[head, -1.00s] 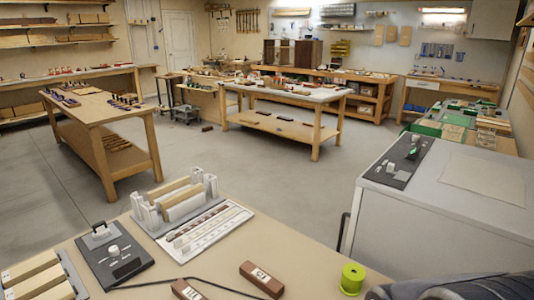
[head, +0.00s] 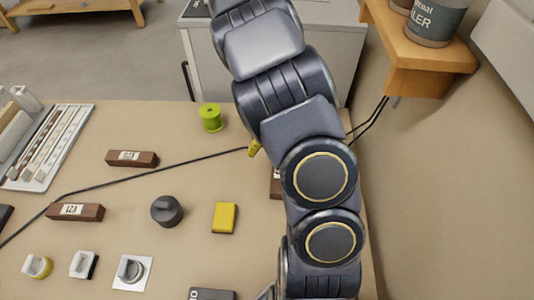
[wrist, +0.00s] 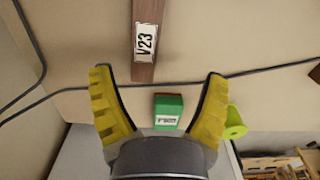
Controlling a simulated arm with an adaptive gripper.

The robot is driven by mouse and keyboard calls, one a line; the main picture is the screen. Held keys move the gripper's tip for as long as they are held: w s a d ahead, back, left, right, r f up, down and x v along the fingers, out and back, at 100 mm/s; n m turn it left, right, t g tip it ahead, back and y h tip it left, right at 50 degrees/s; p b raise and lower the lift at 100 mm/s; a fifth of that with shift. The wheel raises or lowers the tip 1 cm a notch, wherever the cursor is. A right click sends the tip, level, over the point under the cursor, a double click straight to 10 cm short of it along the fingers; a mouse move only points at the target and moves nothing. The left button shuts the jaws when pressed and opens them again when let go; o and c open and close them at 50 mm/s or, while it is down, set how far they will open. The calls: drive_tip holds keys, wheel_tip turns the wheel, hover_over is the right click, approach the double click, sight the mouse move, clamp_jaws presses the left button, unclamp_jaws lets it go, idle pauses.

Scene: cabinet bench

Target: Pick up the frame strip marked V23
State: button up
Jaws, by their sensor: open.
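The frame strip marked V23 (wrist: 146,40) is brown with a white label and shows at the top of the wrist view, its far end cut off. My gripper (wrist: 158,76) is open and empty, its yellow fingers spread below the strip's near end, not around it. In the head view a yellow finger (head: 254,148) shows beside my arm. A brown strip (head: 276,184) there is mostly hidden behind my arm. Two other brown strips, an upper one (head: 132,158) and a lower one (head: 75,211), lie to the left; their labels are hard to read.
A black cable (head: 170,166) crosses the bench. A green spool (head: 210,117), a yellow block (head: 225,217) and a dark knob (head: 167,210) stand near. A green labelled block (wrist: 168,110) lies between my fingers' bases in the wrist view. A wall shelf (head: 420,70) is at right.

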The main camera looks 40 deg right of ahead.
drive_tip(key=f, duration=0.1)
drive_tip(key=d, duration=0.1)
drive_tip(key=d+f, duration=0.1)
drive_tip(key=shift+s+f+m, duration=0.25)
drive_tip(key=shift+f+m, duration=0.05)
drive_tip(key=shift+f, duration=0.35)
drive_tip(key=shift+s+f, duration=0.1)
drive_tip(key=shift+f, duration=3.5)
drive_tip(key=c, duration=1.2)
